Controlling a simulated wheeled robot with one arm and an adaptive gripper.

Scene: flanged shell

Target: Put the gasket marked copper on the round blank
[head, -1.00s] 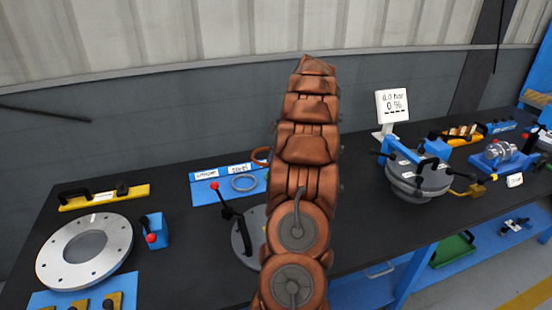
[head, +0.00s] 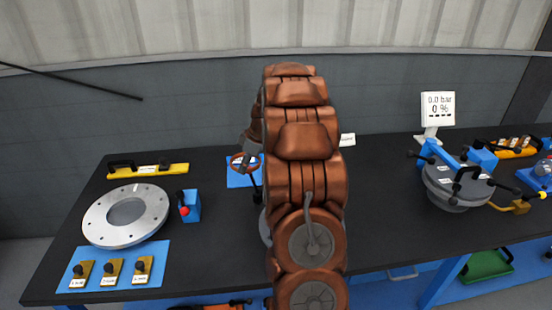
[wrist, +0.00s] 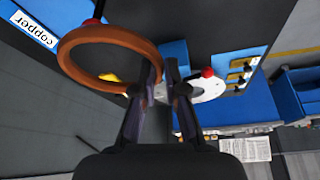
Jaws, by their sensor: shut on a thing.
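My gripper (wrist: 163,72) is shut on the edge of a copper-coloured ring gasket (wrist: 71,70), which sticks out to the left of the fingers in the wrist view. The gasket also shows in the head view (head: 237,168), by the blue mat, left of my arm. A label reading "copper" (wrist: 33,29) lies at the top left of the wrist view. A grey round disc, likely the round blank (head: 264,228), is almost wholly hidden behind my arm in the head view.
A pale flange ring with bolt holes (head: 150,204) lies at left, beside a blue block with a red-knobbed lever (head: 191,208). A blue mat with several labelled pieces (head: 152,255) lies in front. A clamped grey vessel (head: 455,190) and a gauge sign (head: 437,108) stand at right.

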